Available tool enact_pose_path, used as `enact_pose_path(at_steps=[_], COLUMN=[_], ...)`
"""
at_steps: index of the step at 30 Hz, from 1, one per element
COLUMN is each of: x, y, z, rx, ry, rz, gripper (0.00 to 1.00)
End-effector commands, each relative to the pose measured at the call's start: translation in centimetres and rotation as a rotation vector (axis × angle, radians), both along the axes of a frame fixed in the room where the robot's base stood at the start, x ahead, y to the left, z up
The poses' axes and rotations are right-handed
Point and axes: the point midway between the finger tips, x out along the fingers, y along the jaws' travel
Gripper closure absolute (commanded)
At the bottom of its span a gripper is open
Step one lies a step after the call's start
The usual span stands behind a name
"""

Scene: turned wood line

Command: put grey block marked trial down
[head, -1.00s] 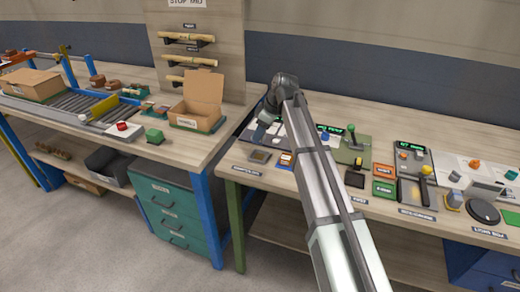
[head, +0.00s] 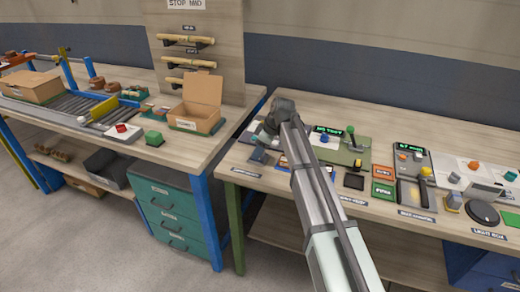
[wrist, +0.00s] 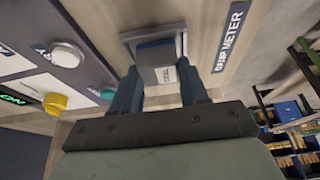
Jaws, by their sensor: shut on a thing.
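My gripper (wrist: 160,82) is shut on the grey block marked trial (wrist: 155,54), with one finger on each side of it. The block's small label faces the wrist camera. I cannot tell if the block touches the plate. In the head view my gripper (head: 258,155) is low over the near left corner of the right bench, and the block is not clearly seen.
In the wrist view, a white knob (wrist: 66,54) and a yellow knob (wrist: 54,103) stand on panels to the left. In the head view, a green panel with a lever (head: 352,143) lies right of my arm. The left bench holds an open carton (head: 197,118).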

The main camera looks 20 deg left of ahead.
Motion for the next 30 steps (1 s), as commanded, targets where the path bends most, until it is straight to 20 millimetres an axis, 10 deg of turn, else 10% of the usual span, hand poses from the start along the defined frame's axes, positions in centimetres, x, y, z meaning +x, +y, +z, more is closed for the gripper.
enact_pose_path(at_steps=[1,2,9,20,30], x=[0.0,0.0,0.0,0.0,0.1], y=[0.0,0.0,0.0,-0.1,-2.2], z=[-0.2,-0.1,-0.1,0.5,5.5], rx=[0.000,0.000,0.000,0.000,0.001], ry=[0.000,0.000,0.000,-0.001,-0.003], rz=[0.000,0.000,0.000,0.000,-0.001], gripper=[0.87,0.53,0.31,0.31,0.31])
